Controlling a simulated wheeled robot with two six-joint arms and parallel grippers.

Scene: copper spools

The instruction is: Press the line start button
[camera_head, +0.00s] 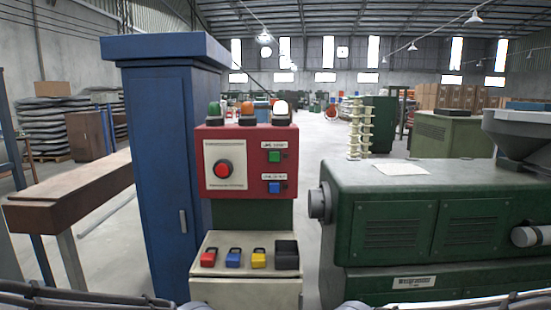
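A red control panel (248,185) faces me on a green and cream pedestal. A large round red button (223,169) sits on a white plate at the panel's left. Dark parts of my arms show along the bottom edge at left and right. Neither gripper can be made out, and nothing covers the panel.
Green, orange and lit white lamps (281,109) top the panel. Red, blue and yellow padlocks (233,257) and a black box (287,254) are on the ledge below. A blue cabinet (165,180) stands left, a green machine (440,225) right. A brown-topped bench (75,190) is far left.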

